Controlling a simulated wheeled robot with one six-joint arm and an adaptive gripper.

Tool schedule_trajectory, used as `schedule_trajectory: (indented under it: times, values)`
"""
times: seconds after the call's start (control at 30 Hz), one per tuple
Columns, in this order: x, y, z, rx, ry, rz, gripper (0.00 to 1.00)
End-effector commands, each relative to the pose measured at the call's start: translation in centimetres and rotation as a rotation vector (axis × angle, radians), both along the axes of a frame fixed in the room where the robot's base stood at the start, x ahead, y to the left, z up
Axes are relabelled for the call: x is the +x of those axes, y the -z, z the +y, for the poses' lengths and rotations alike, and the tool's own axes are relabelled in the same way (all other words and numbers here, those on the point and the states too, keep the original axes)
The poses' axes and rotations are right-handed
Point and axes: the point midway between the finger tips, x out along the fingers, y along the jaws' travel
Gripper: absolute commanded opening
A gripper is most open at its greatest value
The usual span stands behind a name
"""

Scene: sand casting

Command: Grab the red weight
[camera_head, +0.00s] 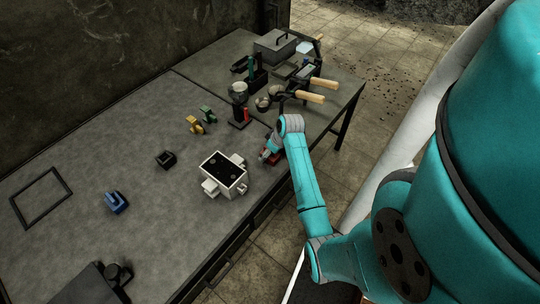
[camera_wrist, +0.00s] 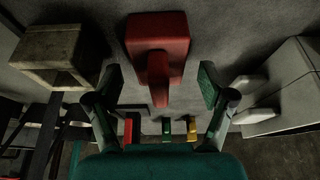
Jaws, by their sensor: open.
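The red weight (camera_wrist: 157,32) shows at the top middle of the wrist view, a blocky red body with a narrower handle (camera_wrist: 159,76) pointing toward my gripper. My gripper (camera_wrist: 160,82) is open, with one finger on each side of the handle and a visible gap to both. In the head view, the red weight (camera_head: 265,156) lies near the table's front edge, partly hidden by my gripper (camera_head: 271,152). I cannot tell the exact depth of the fingers along the handle.
A white box with side blocks (camera_head: 223,174) stands close to the left of the weight in the head view; it is at the right in the wrist view (camera_wrist: 284,100). Green (camera_head: 207,114), yellow (camera_head: 194,125) and blue (camera_head: 116,203) pieces stand farther off. Tools with wooden handles (camera_head: 312,97) lie behind.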

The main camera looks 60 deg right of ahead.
Motion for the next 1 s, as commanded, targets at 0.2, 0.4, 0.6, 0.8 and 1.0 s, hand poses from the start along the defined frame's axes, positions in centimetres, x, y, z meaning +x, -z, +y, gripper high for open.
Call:
schedule_trajectory:
  times: [0.2,0.4,0.6,0.8,1.0]
  values:
    - [0.62,1.36,-0.15,-0.002,-0.001,-0.001,0.81]
    - [0.62,1.36,-0.17,-0.002,-0.001,-0.001,0.79]
    - [0.61,1.35,-0.16,-0.002,-0.001,-0.001,0.29]
    - [0.68,1.2,-0.25,-0.003,-0.001,-0.003,0.0]
    - [0.68,1.17,-0.24,-0.003,0.0,-0.003,0.0]
